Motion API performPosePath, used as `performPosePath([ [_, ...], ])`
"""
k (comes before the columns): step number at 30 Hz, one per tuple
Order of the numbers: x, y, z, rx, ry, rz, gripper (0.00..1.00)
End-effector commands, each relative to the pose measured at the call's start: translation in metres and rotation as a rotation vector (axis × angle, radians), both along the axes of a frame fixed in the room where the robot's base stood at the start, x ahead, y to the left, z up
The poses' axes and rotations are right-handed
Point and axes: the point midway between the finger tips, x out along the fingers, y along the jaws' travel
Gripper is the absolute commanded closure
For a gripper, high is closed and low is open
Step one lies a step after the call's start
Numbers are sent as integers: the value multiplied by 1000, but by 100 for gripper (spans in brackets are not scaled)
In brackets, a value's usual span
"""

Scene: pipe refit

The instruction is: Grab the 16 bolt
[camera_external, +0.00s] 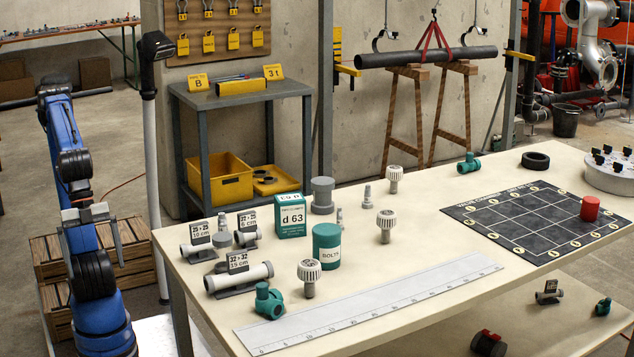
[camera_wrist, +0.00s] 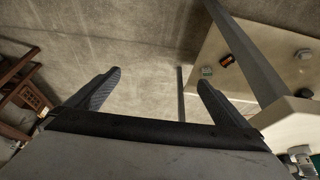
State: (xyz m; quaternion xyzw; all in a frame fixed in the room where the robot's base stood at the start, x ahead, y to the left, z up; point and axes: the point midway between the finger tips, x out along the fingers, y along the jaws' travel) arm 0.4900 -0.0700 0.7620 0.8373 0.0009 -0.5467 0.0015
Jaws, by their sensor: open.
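Three bolts with pale ribbed heads stand head-up on the long cream table: a front bolt (camera_external: 309,275), a middle bolt (camera_external: 385,222) and a back bolt (camera_external: 394,178). Their head markings are too small to read, so I cannot tell which is the 16. My gripper (camera_external: 91,243) is off the table's left end, well apart from the bolts. In the wrist view my gripper (camera_wrist: 158,80) is open and empty over the floor.
Labelled pipe pieces (camera_external: 239,279), a green d 63 box (camera_external: 290,217) and a green fitting (camera_external: 267,301) crowd the table's left end. A long ruler (camera_external: 370,305) lies along the front. A dark grid mat (camera_external: 537,222) lies right. A lamp post (camera_external: 151,140) stands near my arm.

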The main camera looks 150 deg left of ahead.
Motion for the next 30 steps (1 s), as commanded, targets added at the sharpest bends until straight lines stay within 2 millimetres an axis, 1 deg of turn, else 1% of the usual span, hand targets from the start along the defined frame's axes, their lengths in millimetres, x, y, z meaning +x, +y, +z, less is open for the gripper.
performPosePath([
  [8, 0, 0, 0, 0, 0, 0, 0],
  [9, 0, 0, 0, 0, 0, 0, 5],
  [11, 0, 0, 0, 0, 0, 0, 19],
  [12, 0, 0, 0, 0, 0, 0, 29],
  [17, 0, 0, 0, 0, 0, 0, 67],
  [26, 1, 1, 1, 0, 1, 2, 67],
  [29, 9, 4, 10, -2, 5, 24, 67],
  [30, 14, 7, 17, -4, 10, 41, 67],
])
